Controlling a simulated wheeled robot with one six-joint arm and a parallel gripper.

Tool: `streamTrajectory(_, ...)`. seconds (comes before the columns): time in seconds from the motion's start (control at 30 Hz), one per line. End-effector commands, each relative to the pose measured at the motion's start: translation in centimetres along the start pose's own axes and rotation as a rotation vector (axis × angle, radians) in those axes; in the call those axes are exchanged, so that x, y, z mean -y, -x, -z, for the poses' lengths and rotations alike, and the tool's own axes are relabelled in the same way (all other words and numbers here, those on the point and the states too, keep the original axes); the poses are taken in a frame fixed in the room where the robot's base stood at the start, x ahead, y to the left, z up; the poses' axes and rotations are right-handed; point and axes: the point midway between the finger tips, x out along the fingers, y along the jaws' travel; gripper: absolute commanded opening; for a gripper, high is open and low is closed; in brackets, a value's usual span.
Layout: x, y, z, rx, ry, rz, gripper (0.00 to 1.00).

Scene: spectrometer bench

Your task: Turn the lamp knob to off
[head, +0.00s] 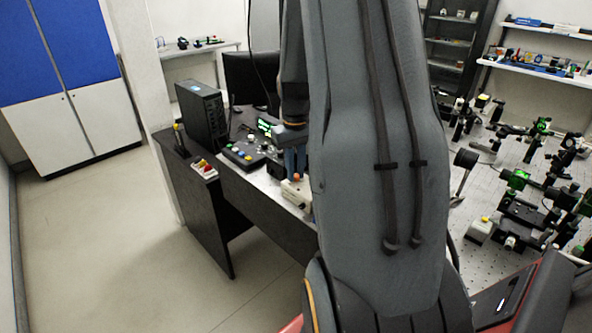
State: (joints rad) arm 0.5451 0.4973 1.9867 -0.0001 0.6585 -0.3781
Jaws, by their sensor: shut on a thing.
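My gripper (295,163) points down over the desk, just left of my large grey arm link. Its blue-grey fingers are shut, with the tips at the top of a small beige box (292,191). A small orange-red knob (297,177) shows at the fingertips, and it appears to be the lamp knob between them. The view is small, so which way the knob points cannot be read. My arm link hides the right side of the box and whatever stands behind it.
A control panel with coloured buttons (243,154) and a small green-lit display (265,126) are left of my gripper. A black computer case (202,113) stands at the desk's back left. Optics crowd the perforated bench (485,250) at right. The floor (130,230) at left is clear.

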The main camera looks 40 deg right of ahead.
Motion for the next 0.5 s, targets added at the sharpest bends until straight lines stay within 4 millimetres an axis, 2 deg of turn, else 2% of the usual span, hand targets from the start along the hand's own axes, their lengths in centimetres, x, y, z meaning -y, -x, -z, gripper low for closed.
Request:
streamTrajectory(0.07,-0.07,0.16,0.20,-0.005,0.000,-0.002,0.00)
streamTrajectory(0.1,-0.07,0.16,0.21,-0.006,0.000,-0.002,0.23)
streamTrajectory(0.17,-0.06,0.15,0.18,-0.005,0.000,-0.002,0.33)
streamTrajectory(0.5,-0.03,0.23,0.09,-0.003,-0.001,-0.001,0.35)
